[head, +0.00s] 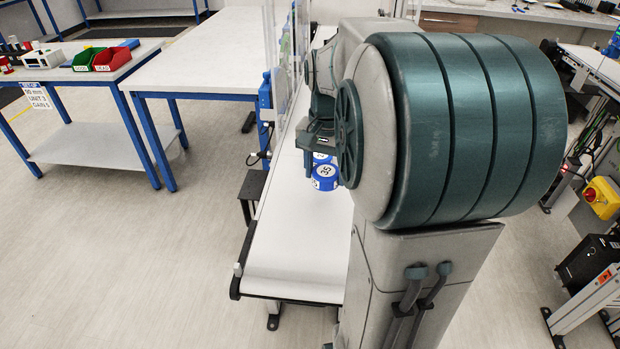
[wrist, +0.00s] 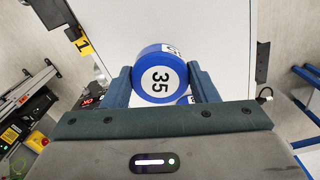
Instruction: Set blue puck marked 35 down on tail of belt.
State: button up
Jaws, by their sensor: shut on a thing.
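The blue puck marked 35 (wrist: 160,78) has a white label on its face and sits between the two fingers of my gripper (wrist: 160,88) in the wrist view. My gripper is shut on it. In the head view the puck (head: 324,177) shows over the white belt (head: 290,245), partly hidden by my arm. Whether it touches the belt I cannot tell. Another blue and white piece (head: 322,157) shows just behind it. The belt's rounded near end lies lower in the head view, bare and clear. In the wrist view the belt (wrist: 215,40) fills the background behind the puck.
A clear panel (head: 282,60) stands along the belt's far left part. A white table with blue legs (head: 200,65) and a bench with green and red bins (head: 105,58) are at left. Another conveyor frame with a yellow switch box (head: 601,197) is at right.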

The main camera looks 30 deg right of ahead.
aim_at(316, 199)
jog(key=shift+w+a+f, duration=0.55)
jog(key=shift+w+a, duration=0.05)
jog(key=shift+w, duration=0.1)
jog(key=shift+f, duration=2.05)
jog(key=shift+f, duration=0.1)
jog(key=shift+f, duration=0.15)
jog(key=o, duration=1)
jog(key=shift+r, duration=0.2)
